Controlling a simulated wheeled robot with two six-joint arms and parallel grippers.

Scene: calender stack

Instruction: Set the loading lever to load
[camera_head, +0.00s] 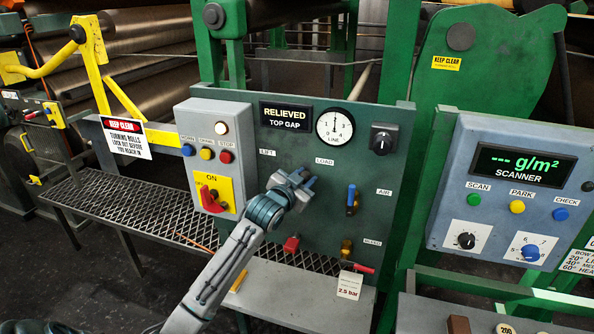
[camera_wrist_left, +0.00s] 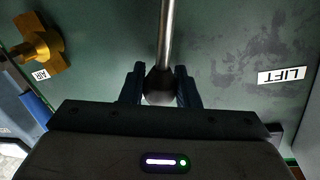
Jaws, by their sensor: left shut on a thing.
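The loading lever shows in the left wrist view as a metal rod (camera_wrist_left: 166,35) with a dark ball knob (camera_wrist_left: 160,87) at its end. My left gripper (camera_wrist_left: 160,85) is shut on this knob, one blue finger on each side. In the head view my left gripper (camera_head: 304,180) is in front of the green panel (camera_head: 270,225), between the LIFT label (camera_head: 267,152) and the AIR label (camera_head: 384,191), below the LOAD label (camera_head: 324,161). The lever is hidden by the gripper there. The display (camera_head: 286,114) reads RELIEVED, TOP GAP. My right gripper is not in view.
Right of the gripper are a blue-handled air valve (camera_head: 352,200) and a bleed valve (camera_head: 346,248) with a tag (camera_head: 349,285) below. A grey button box (camera_head: 213,150) with a red switch stands left. The scanner console (camera_head: 500,195) is at right.

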